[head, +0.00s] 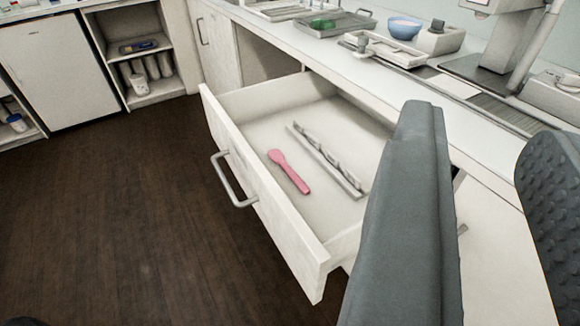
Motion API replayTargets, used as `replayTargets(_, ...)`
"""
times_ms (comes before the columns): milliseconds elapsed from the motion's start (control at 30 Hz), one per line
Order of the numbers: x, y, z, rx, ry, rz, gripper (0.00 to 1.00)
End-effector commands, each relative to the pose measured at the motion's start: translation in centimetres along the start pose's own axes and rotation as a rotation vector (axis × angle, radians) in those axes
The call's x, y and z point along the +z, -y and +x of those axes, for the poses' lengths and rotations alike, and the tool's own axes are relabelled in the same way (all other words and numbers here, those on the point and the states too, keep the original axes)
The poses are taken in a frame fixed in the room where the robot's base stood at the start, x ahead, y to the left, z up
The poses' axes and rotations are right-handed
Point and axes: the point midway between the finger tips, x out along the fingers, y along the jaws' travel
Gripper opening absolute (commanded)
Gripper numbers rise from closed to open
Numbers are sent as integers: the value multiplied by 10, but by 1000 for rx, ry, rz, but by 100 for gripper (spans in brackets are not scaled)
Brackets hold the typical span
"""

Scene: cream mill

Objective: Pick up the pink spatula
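The pink spatula (289,172) lies flat inside an open drawer (262,178). Its rounded end points toward the back left and its straight end toward the front right. My gripper (462,190) shows as two large grey fingers at the right, one smooth in the middle right and one with a bumpy pad at the right edge. The fingers are wide apart with nothing between them. The gripper is to the right of the spatula and not touching it. The near finger hides the right end of the drawer.
A long clear-and-metal utensil (327,160) lies beside the spatula in the drawer. The drawer has a metal handle (234,180). The counter (300,38) above holds trays, a blue bowl (404,28) and machines. The dark floor (130,210) at left is clear.

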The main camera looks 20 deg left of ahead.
Motion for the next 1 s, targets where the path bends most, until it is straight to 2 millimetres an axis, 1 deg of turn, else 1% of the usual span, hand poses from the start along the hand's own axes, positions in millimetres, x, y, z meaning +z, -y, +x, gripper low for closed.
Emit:
replayTargets(433,0,0,0,0,0,0,25)
replayTargets(467,0,0,0,0,0,0,27)
replayTargets(533,0,0,1,0,3,5,41)
replayTargets(567,0,0,2,-1,7,13,43)
replayTargets(600,1,1,5,-2,17,29,43)
replayTargets(667,3,2,13,-4,42,74,43)
replayTargets(767,8,4,32,-5,107,197,43)
replayTargets(1000,29,17,91,42,319,597,43)
